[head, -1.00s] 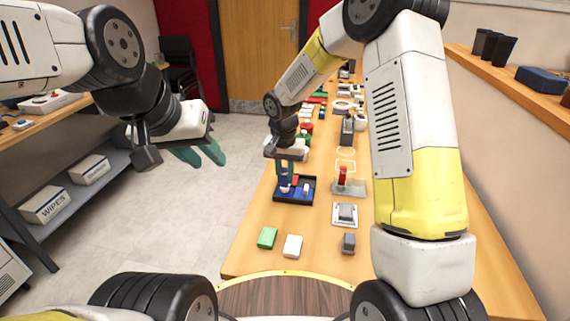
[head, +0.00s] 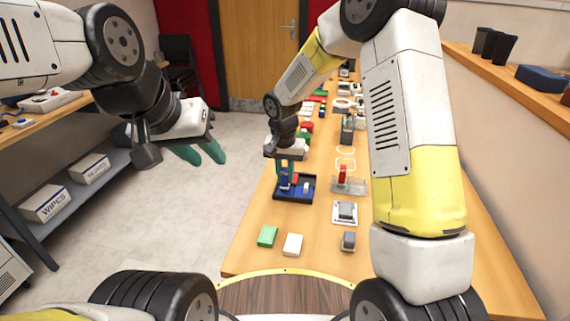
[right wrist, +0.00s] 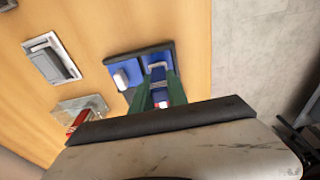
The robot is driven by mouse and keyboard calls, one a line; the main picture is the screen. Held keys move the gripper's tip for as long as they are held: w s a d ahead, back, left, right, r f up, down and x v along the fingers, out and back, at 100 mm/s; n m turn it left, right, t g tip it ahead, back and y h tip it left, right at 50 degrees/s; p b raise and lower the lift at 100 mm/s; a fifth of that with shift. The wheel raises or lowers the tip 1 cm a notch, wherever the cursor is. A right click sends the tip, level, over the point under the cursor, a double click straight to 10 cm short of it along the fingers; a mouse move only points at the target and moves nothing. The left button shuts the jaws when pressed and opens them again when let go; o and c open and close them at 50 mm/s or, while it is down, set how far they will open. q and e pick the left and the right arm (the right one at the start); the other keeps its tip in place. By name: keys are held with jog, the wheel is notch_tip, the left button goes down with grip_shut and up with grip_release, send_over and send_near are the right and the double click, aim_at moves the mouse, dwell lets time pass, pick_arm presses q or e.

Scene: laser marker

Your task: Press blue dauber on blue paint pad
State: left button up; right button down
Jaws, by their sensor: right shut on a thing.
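My right gripper (head: 285,182) is shut on a blue dauber (head: 284,177), held roughly upright over the dark tray. The right wrist view shows the dauber (right wrist: 158,80) between the green fingers (right wrist: 158,92). Below it is a blue paint pad (right wrist: 152,60) in the tray (right wrist: 112,60). The fingers hide its lower end, so I cannot tell whether it touches the pad. My left gripper (head: 201,153) is open and empty, above the floor at left.
A red-handled tool (head: 343,174) on a clear base stands right of the tray. A grey device on a white plate (head: 345,212), a green block (head: 267,236), a white block (head: 292,244) and a grey block (head: 348,241) lie nearer. Several items crowd the table's far end.

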dwell(0.4)
jog(key=shift+r, duration=3.45)
